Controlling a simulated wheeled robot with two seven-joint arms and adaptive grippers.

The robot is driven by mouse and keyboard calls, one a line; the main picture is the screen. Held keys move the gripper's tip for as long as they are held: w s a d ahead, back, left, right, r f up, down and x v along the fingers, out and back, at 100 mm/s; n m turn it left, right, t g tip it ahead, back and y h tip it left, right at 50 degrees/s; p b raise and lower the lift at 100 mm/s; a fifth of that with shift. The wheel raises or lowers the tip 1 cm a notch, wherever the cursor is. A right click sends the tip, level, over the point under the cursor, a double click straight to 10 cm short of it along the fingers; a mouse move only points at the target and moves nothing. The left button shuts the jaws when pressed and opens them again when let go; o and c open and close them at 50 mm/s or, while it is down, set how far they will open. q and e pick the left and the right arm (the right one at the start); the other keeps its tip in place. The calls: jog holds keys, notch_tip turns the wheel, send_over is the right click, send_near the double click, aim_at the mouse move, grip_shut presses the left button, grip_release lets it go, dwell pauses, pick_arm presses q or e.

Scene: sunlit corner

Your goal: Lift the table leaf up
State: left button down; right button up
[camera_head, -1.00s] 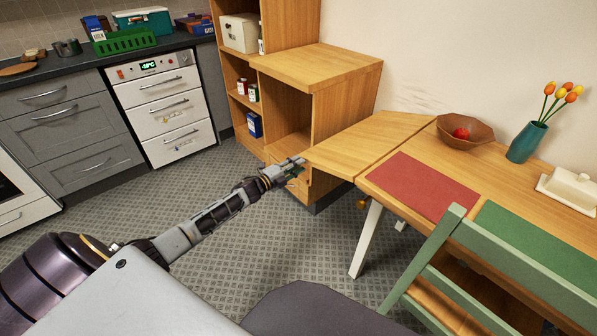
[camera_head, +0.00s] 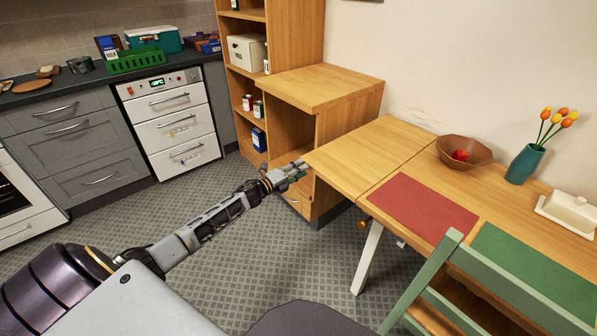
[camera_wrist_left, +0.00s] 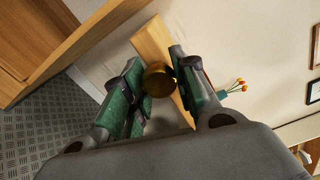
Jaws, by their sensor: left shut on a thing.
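The wooden table leaf (camera_head: 370,152) extends from the left end of the table (camera_head: 497,192). It looks about level with the tabletop. My left gripper (camera_head: 299,167) is at the leaf's outer front corner, coming in from the left. In the left wrist view, its green-padded fingers (camera_wrist_left: 158,72) are shut on a round brass knob (camera_wrist_left: 159,80). A strip of the leaf's wood (camera_wrist_left: 152,42) shows just beyond the knob. My right gripper is not in view.
A wooden cabinet (camera_head: 320,88) stands behind the leaf. A bowl with a red fruit (camera_head: 466,150), a teal vase (camera_head: 525,163) and a butter dish (camera_head: 570,212) are on the table. A green chair (camera_head: 445,275) stands in front. The floor left of the leaf is clear.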

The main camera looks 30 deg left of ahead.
pick_arm(q)
jog(key=shift+r, duration=0.1)
jog(key=shift+r, duration=0.1)
dwell(0.4)
jog(key=c, duration=1.1)
grip_release()
jog(key=shift+d, duration=0.1)
jog(key=shift+s, duration=0.1)
jog(key=v, duration=1.1)
jog(key=shift+s+a, duration=0.2)
jog(key=shift+s, duration=0.15)
jog(key=shift+r, duration=0.15)
